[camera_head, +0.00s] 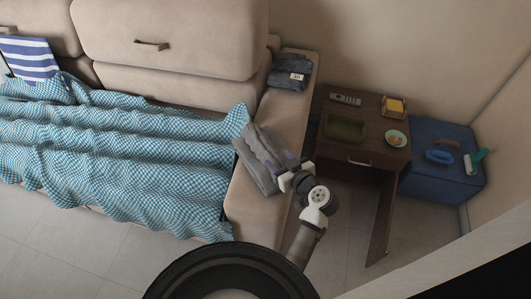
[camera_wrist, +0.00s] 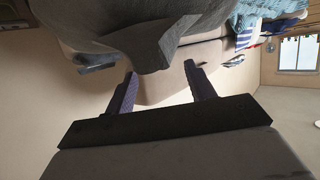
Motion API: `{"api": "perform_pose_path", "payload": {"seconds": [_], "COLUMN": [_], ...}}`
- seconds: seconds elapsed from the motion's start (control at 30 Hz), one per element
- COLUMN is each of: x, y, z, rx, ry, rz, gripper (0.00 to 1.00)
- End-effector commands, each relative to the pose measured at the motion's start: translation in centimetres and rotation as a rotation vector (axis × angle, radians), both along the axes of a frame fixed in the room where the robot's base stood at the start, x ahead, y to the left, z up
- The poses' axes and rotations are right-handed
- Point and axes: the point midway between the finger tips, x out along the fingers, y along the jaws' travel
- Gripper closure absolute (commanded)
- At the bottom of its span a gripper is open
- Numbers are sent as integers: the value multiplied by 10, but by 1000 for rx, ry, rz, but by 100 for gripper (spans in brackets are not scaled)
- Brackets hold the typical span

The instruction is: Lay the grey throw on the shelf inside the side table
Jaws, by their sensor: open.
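A grey throw (camera_head: 262,152) lies folded over the front part of the sofa's right armrest. My gripper (camera_head: 291,162) is at its right edge, with its fingers apart. In the wrist view the throw (camera_wrist: 125,32) fills the upper part, and a corner of it hangs close to the fingertips of my gripper (camera_wrist: 160,72). I cannot tell whether they touch. The dark brown side table (camera_head: 372,152) stands right of the sofa. Its door (camera_head: 381,222) stands open toward the front. The shelf inside is hidden under the tabletop.
A darker grey folded cloth (camera_head: 291,68) with a white label lies at the armrest's back. The tabletop holds a remote (camera_head: 345,99), a green tray (camera_head: 345,127), a yellow item in a holder (camera_head: 395,106) and a bowl (camera_head: 397,139). A blue box (camera_head: 425,178) stands at right.

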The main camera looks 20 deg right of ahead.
Motion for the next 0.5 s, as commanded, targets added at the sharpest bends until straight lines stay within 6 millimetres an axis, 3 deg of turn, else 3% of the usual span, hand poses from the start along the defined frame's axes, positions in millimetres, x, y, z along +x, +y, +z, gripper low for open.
{"api": "perform_pose_path", "payload": {"seconds": [0.27,0.5], "x": [21,54], "y": [4,10], "z": [-5,-15], "rx": [-1,-2], "ry": [1,1], "rz": [0,1], "gripper": [45,45]}}
